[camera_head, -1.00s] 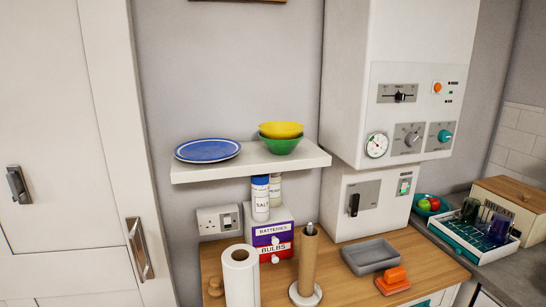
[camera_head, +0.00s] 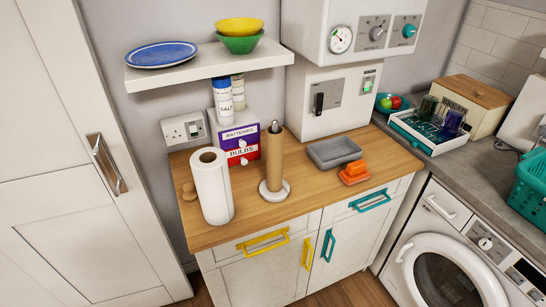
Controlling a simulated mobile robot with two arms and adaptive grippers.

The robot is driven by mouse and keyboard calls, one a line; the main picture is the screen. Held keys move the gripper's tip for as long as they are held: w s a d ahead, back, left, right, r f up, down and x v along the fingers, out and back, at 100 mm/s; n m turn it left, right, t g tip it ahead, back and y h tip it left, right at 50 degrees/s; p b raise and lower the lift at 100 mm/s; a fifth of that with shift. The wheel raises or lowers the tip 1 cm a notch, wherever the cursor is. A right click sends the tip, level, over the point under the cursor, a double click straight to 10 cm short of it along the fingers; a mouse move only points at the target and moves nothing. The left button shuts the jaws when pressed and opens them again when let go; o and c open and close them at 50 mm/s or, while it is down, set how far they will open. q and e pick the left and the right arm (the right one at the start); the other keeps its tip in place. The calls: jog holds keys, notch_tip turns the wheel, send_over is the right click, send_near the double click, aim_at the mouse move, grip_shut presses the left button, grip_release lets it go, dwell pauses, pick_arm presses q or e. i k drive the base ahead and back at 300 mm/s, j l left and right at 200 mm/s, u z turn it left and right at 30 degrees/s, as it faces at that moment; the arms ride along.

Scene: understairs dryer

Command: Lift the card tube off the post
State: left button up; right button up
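The brown card tube (camera_head: 275,161) stands upright around a post on the wooden counter top. The post's dark tip (camera_head: 275,126) shows above the tube, and its round pale base (camera_head: 274,191) shows below. The rest of the post is hidden inside the tube. Neither of my grippers is in the head view.
A white paper roll (camera_head: 212,187) stands left of the tube, with a batteries-and-bulbs drawer box (camera_head: 237,140) behind. A grey tray (camera_head: 334,152) and an orange dish (camera_head: 354,173) lie to the right. A shelf (camera_head: 210,67) overhangs the back. The counter's front strip is clear.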

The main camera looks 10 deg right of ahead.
aim_at(275, 142)
jog(key=k+j+u, duration=0.1)
jog(key=j, duration=0.5)
jog(key=k+j+u, duration=0.1)
jog(key=j, duration=0.55)
jog(key=k+j+u, duration=0.15)
jog(key=j, duration=0.5)
